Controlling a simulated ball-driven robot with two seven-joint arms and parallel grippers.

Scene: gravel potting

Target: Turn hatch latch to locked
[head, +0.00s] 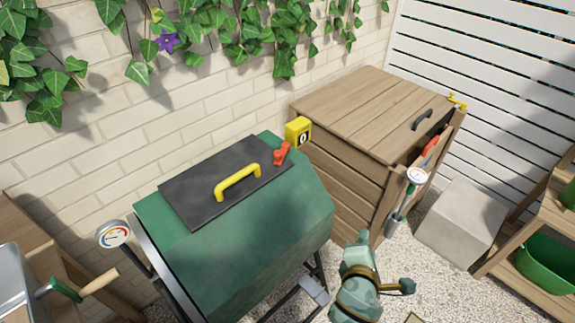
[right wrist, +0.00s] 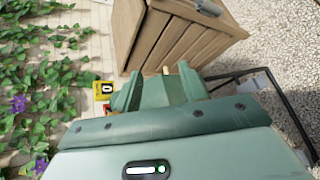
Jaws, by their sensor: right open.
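The hatch (head: 180,185) is a dark lid with a yellow handle (head: 237,182) on top of a green drum (head: 270,230). It lies flat and looks closed. The orange-red latch (head: 281,154) sits at the hatch's right end, angled slightly toward the upper right; I cannot read any lock marking. A small red sliver beside my gripper in the right wrist view may be the latch. My right gripper (right wrist: 160,75) has its fingers apart with nothing between them. In the head view it is right of the drum, low and apart from the latch. My left gripper is not seen.
A yellow box (head: 298,131) marked 0 stands just behind the latch. A wooden bin (head: 360,115) stands right of the drum. A dial gauge (head: 113,233) is at the drum's left end. A grey block (head: 461,222) and shelf with a green tub (head: 545,264) are at right.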

